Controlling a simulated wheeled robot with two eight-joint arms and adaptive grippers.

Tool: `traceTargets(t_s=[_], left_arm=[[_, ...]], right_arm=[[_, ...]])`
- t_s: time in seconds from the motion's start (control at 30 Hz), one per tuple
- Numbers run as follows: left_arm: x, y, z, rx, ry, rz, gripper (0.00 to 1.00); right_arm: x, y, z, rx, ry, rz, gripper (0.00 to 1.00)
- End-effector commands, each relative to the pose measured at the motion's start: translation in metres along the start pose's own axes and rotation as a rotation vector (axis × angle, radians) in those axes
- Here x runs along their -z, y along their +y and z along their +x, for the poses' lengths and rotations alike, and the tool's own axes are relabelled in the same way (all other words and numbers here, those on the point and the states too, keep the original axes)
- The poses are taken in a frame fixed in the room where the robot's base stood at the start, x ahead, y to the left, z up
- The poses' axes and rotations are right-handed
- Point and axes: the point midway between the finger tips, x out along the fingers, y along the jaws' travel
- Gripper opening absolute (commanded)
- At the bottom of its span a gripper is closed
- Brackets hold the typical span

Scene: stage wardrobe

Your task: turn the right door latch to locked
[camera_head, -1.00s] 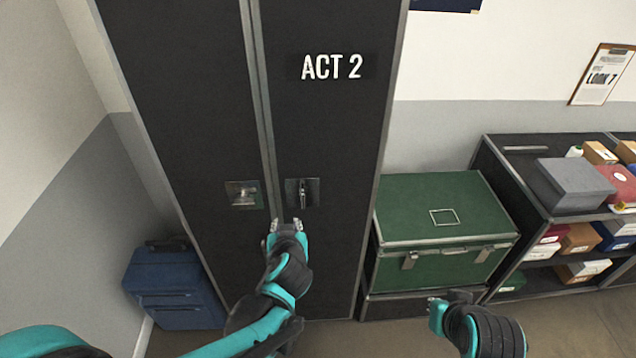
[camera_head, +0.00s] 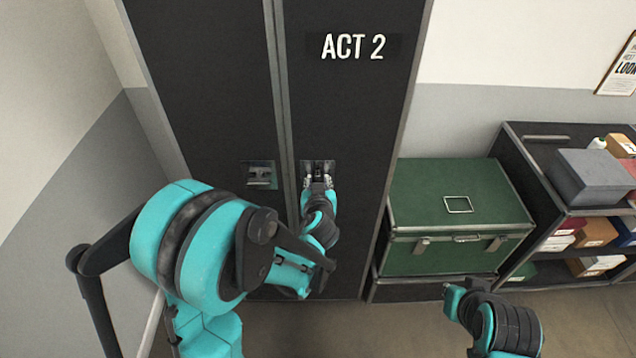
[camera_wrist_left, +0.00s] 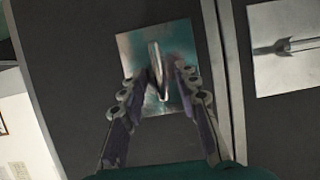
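The right door latch is a silver plate with a slim lever (camera_wrist_left: 157,72). In the left wrist view the lever stands nearly upright, slightly tilted. In the head view the plate (camera_head: 318,167) shows on the right door, partly hidden by my gripper. My left gripper (camera_head: 317,184) is at this latch. In the left wrist view its two fingers (camera_wrist_left: 158,82) are apart, one on each side of the lever; I cannot tell whether they touch it. The left door latch (camera_head: 260,175) has its lever lying flat. My right gripper (camera_head: 452,294) hangs low at right; its opening is unclear.
The black wardrobe marked ACT 2 (camera_head: 352,46) has a metal seam between its doors. A green trunk (camera_head: 455,205) stands close to its right. A shelf unit (camera_head: 530,160) with several boxes is farther right. Bare floor (camera_head: 385,325) lies in front.

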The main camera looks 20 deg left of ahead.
Motion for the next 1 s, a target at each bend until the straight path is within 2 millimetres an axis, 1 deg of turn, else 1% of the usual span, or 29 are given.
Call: traceTargets(t_s=[0.17, 0.3, 0.77, 1.0], left_arm=[[0.0002, 0.0000, -0.0001, 0.000, 0.000, 0.000, 0.31], [0.0001, 0.0000, -0.0003, 0.000, 0.000, 0.000, 0.00], [0.0000, 0.0003, 0.0003, 0.003, -0.001, 0.008, 0.00], [-0.0011, 0.0021, 0.0008, 0.034, -0.001, 0.083, 0.00]], right_arm=[[0.0001, 0.0000, -0.0002, 0.000, 0.000, 0.000, 0.00], [0.0001, 0.0000, -0.0002, 0.000, 0.000, 0.000, 0.00], [-0.0003, 0.0000, 0.0005, 0.000, 0.000, 0.000, 0.00], [-0.0038, 0.0000, 0.0054, 0.000, 0.000, 0.000, 0.00]])
